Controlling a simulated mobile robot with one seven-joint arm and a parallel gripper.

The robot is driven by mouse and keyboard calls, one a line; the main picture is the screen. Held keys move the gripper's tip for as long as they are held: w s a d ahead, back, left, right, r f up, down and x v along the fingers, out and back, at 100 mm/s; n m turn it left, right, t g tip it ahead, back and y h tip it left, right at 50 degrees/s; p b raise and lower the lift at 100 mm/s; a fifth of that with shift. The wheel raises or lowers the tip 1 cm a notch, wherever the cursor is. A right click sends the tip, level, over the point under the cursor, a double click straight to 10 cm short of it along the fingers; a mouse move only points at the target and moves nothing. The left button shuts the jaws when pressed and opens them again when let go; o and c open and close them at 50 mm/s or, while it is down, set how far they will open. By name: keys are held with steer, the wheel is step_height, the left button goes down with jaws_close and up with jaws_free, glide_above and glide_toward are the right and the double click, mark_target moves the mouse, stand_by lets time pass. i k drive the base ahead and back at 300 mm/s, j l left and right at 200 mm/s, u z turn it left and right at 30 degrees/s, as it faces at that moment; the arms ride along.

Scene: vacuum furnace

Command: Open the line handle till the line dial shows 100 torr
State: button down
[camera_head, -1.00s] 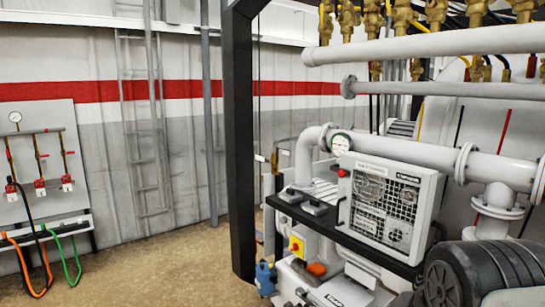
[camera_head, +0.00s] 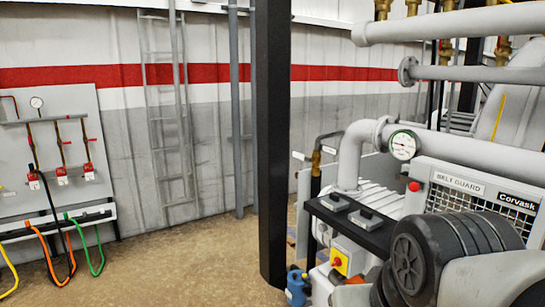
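A round white gauge dial (camera_head: 404,145) with a green arc sits on the big grey pipe (camera_head: 470,150) at the right. It is too small for me to read its value, and I see no label naming it the line dial. A second small dial (camera_head: 36,102) is on the wall panel at the left. I cannot make out for certain which part is the line handle. A brass fitting (camera_head: 316,159) on a thin dark pipe stands left of the big pipe.
A black post (camera_head: 272,140) stands in the middle. Right of it are a black shelf (camera_head: 345,222), a yellow box with a red knob (camera_head: 340,262) and a belt guard (camera_head: 470,190). The wall panel (camera_head: 60,150) has coloured hoses. The floor (camera_head: 180,260) between is clear.

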mark_target(302, 158)
steer(key=i+j+u, duration=0.15)
steer(key=i, duration=0.35)
steer(key=i+j+u, duration=0.2)
steer(key=i, duration=0.3)
